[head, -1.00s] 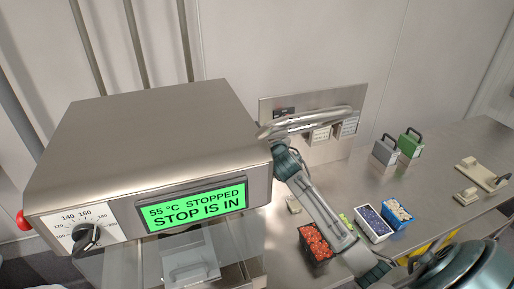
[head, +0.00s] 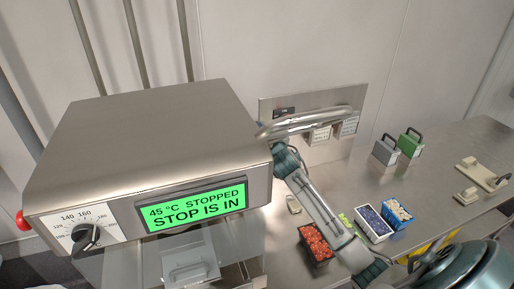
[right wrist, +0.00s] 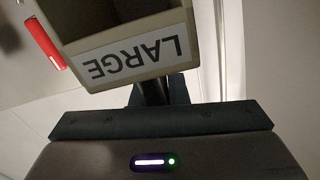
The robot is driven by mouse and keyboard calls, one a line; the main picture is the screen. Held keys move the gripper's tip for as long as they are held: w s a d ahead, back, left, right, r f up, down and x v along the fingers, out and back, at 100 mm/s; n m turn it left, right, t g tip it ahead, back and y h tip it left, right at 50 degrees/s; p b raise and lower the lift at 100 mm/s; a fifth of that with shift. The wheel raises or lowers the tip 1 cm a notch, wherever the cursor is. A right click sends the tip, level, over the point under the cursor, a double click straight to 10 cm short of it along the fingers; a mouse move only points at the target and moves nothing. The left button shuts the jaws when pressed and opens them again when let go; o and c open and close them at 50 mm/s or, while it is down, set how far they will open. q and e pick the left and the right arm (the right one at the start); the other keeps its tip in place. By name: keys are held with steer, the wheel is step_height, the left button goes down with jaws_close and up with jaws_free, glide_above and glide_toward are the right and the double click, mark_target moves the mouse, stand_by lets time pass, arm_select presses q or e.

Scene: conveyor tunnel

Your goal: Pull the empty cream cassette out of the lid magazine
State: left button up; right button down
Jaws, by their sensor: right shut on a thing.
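In the right wrist view, a cream cassette (right wrist: 118,78) with a white label reading LARGE fills the upper middle, upside down to the camera. Its open inside looks empty. My right gripper (right wrist: 153,95) is shut on the dark handle at the cassette's near end. In the head view my right arm reaches up beside the steel machine's right corner, and the jaws and the cassette are hidden there. I cannot make out the lid magazine or whether the cassette still sits in it. My left gripper is not in view.
The steel machine (head: 150,130) stands at left, its green display (head: 195,208) reading "45 °C STOPPED, STOP IS IN". The steel table holds a grey cassette (head: 385,151), a green cassette (head: 410,145), punnets of red (head: 315,243) and blue fruit (head: 373,222), and a cream fixture (head: 484,178).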

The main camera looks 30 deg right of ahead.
steer(key=shift+r, duration=0.15)
steer(key=shift+r+p, duration=1.2)
steer(key=shift+r, duration=0.2)
step_height(320, 180, up, 5)
steer(key=p, duration=0.3)
steer(key=shift+f+p, duration=0.15)
steer(key=shift+p, duration=0.15)
steer(key=shift+f, duration=0.2)
